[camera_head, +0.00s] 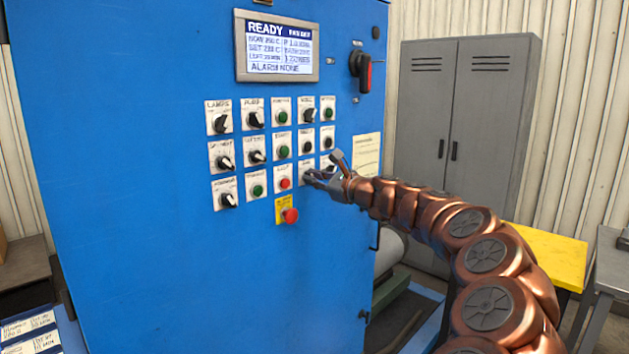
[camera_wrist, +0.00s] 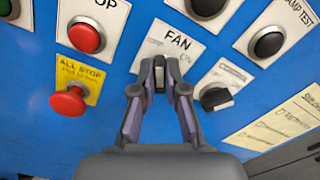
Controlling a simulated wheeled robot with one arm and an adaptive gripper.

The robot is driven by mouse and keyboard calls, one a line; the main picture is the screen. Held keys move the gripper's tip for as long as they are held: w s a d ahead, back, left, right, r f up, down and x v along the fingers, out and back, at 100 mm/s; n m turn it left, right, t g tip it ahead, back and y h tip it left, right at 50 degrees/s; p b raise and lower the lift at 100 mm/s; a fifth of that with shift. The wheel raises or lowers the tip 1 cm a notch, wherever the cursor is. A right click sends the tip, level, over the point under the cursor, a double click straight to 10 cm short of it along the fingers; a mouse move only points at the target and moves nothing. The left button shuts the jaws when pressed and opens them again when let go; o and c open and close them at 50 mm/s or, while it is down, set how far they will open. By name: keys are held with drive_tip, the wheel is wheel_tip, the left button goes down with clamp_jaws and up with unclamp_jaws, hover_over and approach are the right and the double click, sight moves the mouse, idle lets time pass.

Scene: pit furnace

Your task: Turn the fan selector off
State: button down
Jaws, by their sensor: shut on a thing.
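The fan selector (camera_wrist: 160,76) is a dark knob on a white plate marked FAN (camera_wrist: 178,42), with ON legible to the right of the knob. My gripper (camera_wrist: 160,84) is shut on the knob, with one finger on each side of it. The fingers hide most of the knob and the lower part of its plate, so I cannot tell its setting for certain. In the head view my gripper (camera_head: 311,178) reaches the lower right of the button panel and covers the selector there.
A red ALL STOP button (camera_wrist: 68,101) on a yellow plate sits left of my gripper. A red button (camera_wrist: 87,37) is up and left. A black selector (camera_wrist: 215,97) is close on the right. A black button (camera_wrist: 207,5) is above. A grey locker (camera_head: 462,130) stands behind.

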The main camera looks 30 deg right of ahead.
drive_tip(key=c, duration=1.2)
unclamp_jaws()
drive_tip(key=shift+s, duration=0.1)
drive_tip(key=v, duration=1.1)
drive_tip(key=shift+s+d, duration=0.2)
drive_tip(key=shift+s, duration=0.2)
